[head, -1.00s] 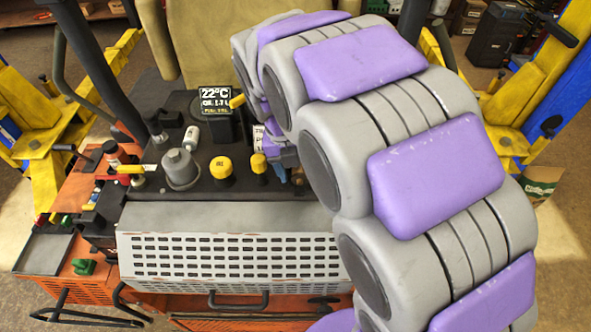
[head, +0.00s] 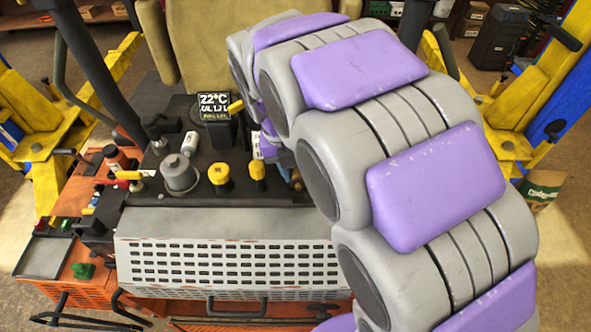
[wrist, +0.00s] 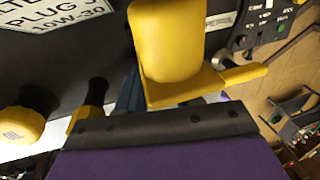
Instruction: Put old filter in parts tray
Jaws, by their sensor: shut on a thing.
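My gripper (wrist: 160,122) shows in the wrist view as a dark bolted edge with a purple body. It is shut, seemingly on a yellow round-topped part (wrist: 170,40) with a flat flange just beyond the edge. I cannot tell whether this is the old filter. In the head view my arm hides the gripper and what it holds. A small white cylinder (head: 190,143) lies on the dark deck, behind a grey round housing (head: 180,173). A shallow dark tray (head: 40,257) at the far left front may be the parts tray; it looks empty.
Yellow caps (head: 221,174) stand on the deck near a display (head: 214,105). Bottles and tools, including a red bottle (head: 116,158), crowd the left bench. A perforated grey cover (head: 225,265) spans the front. Yellow lift posts (head: 45,130) stand at the sides.

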